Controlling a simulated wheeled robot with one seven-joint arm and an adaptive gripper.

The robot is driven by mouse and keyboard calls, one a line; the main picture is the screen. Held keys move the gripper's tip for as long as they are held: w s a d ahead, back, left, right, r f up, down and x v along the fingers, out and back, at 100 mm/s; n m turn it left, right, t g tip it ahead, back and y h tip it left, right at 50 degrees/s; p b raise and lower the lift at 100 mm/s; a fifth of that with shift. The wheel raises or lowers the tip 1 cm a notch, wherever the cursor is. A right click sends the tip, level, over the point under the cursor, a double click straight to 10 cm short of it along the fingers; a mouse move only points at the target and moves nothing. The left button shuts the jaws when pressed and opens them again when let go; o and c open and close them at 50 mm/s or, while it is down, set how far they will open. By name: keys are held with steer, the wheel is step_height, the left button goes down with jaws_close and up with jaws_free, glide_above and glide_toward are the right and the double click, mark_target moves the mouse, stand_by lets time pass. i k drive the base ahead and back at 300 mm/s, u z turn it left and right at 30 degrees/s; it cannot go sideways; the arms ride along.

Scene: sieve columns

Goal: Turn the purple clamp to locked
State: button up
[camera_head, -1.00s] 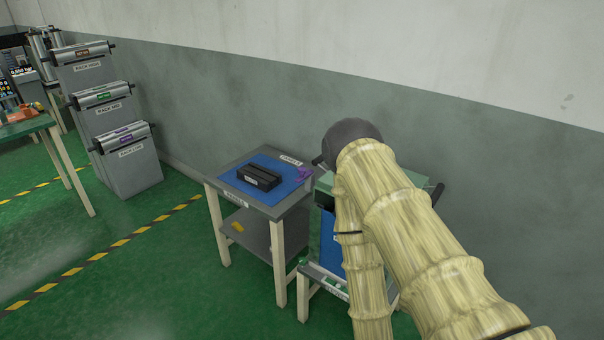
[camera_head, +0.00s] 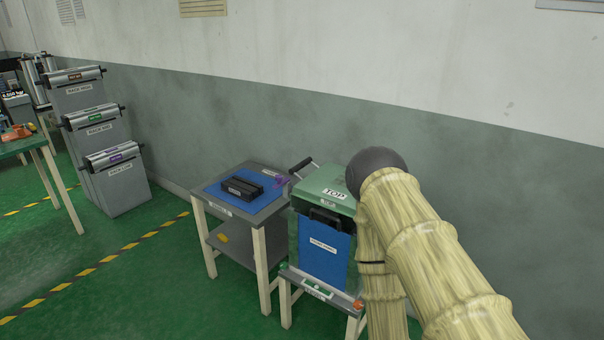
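My arm (camera_head: 430,250), in a pale segmented cover with a dark round joint, fills the right of the view in front of the cabinet's right side. My gripper is not in view.
The green cabinet (camera_head: 321,182) has a "TOP" label, a blue front panel (camera_head: 325,254) and a black handle at its upper left. A black block (camera_head: 242,188) lies on the blue mat (camera_head: 216,190). Grey racks (camera_head: 124,187) with rollers stand at left. Green floor is open at front left.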

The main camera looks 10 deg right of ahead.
mark_target(278, 177)
steer(key=z, duration=0.1)
steer(key=i, duration=0.85)
steer(key=u, duration=0.2)
